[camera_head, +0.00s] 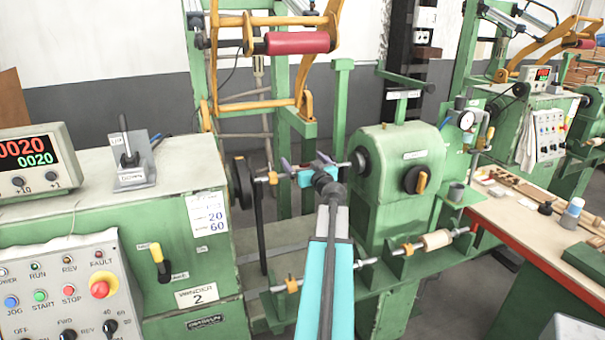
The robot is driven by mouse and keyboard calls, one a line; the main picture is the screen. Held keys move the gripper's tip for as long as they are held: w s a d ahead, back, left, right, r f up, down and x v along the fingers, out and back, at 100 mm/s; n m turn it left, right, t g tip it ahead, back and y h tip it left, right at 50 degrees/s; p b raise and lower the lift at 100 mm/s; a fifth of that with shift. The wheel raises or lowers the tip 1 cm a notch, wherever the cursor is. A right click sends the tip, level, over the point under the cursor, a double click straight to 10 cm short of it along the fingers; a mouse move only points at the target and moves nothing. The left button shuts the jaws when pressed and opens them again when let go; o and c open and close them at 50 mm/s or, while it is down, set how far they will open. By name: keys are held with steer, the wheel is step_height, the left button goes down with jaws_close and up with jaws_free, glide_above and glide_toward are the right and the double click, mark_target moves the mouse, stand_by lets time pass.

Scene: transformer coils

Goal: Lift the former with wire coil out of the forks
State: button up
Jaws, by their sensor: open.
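My gripper (306,162) is in the middle of the picture, at the end of my teal arm. Its two purplish fingertips stand apart, so it is open. It is at a thin shaft (341,164) that runs between the dark disc on the left and the green head on the right. My gripper and arm hide the middle of that shaft, and I cannot tell if a coil is there. Lower right, a pale tan former (437,240) sits on a rod held by green fork-like uprights (396,262). I cannot make out wire on it.
The green winder head (401,150) stands just right of my gripper. The control cabinet (110,190) is on the left. A red roller (297,43) on an orange arm hangs above. A red-edged workbench (530,225) with small parts is on the right.

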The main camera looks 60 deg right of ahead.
stand_by(0.3)
steer(key=c, duration=1.3)
steer(key=shift+r, duration=0.25)
steer(key=shift+c, duration=0.2)
step_height(320, 180, up, 10)
steer(key=b, duration=0.1)
steer(key=shift+f, duration=0.15)
